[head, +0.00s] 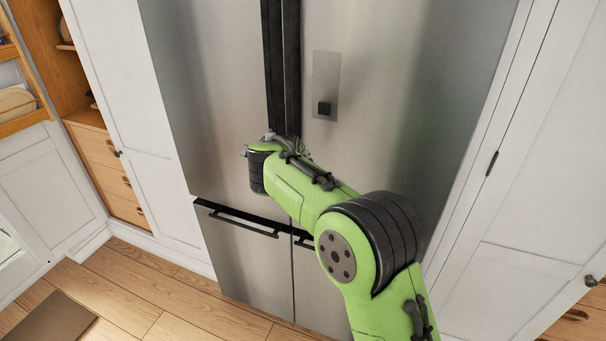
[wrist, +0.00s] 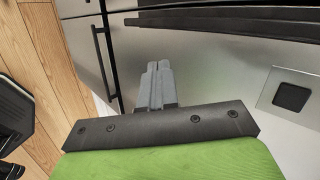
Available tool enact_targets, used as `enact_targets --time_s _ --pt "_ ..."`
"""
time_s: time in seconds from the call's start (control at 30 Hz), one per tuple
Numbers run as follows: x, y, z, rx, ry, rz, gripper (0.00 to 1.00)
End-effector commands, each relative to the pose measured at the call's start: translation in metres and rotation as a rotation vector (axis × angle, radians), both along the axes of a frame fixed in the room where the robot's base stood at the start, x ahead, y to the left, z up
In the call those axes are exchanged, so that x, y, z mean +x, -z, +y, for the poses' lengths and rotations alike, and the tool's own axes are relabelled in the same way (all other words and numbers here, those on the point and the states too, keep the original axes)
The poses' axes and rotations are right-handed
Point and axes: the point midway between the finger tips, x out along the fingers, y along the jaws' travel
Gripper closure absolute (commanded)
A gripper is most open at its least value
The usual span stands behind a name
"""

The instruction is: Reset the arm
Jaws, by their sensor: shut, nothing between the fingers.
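My green arm reaches out toward the front of a steel fridge (head: 215,110) in the head view. I cannot tell whether the fingertips touch the fridge. The fridge doors look closed.
A dispenser panel (head: 326,85) is on the right fridge door. Drawer handles (head: 238,219) run below. White cabinets (head: 135,130) flank the fridge, and wooden shelves (head: 92,115) stand at the left. The wooden floor (head: 150,295) is clear at the lower left, apart from a brown mat (head: 48,318).

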Motion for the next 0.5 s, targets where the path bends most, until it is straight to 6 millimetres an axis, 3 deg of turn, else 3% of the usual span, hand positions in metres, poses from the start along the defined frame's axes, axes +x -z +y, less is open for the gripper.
enact_targets --time_s 0.17,0.27,0.37,0.5 --pt "-0.015 -0.015 0.005 -0.003 -0.002 0.001 1.00" --pt "-0.029 -0.032 -0.010 -0.066 -0.062 0.011 1.00" --pt "-0.066 -0.063 -0.048 -0.231 -0.224 0.050 1.00" --pt "-0.149 -0.085 -0.109 -0.500 -0.512 0.150 1.00"
